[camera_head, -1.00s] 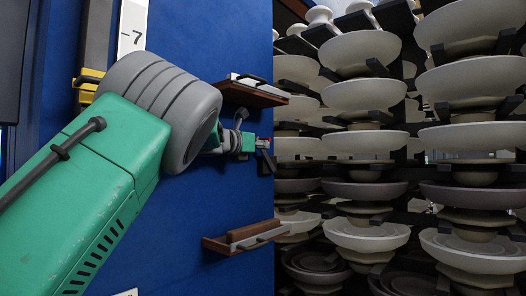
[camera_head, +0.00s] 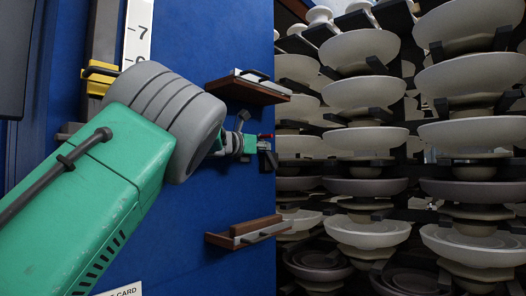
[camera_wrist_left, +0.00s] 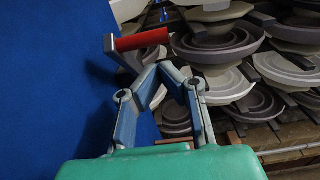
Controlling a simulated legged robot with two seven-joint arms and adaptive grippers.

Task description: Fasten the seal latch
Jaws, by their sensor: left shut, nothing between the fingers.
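The seal latch shows a red grip (camera_head: 266,135) at the right edge of the blue panel in the head view. In the left wrist view the red grip (camera_wrist_left: 141,39) lies nearly level, with a grey metal plate at its left end. My left gripper (camera_wrist_left: 160,72) has its fingertips together and empty, just below the red grip in that picture. I cannot tell whether they touch it. In the head view my left gripper (camera_head: 248,144) is small and partly hidden behind my green arm and grey wrist. My right gripper is in neither view.
An upper shelf (camera_head: 250,90) and a lower shelf (camera_head: 243,234) stick out from the blue panel (camera_head: 215,200). Stacked pale insulators (camera_head: 362,95) fill the right side. A yellow clamp (camera_head: 100,76) and a numbered white strip (camera_head: 138,32) are at the upper left.

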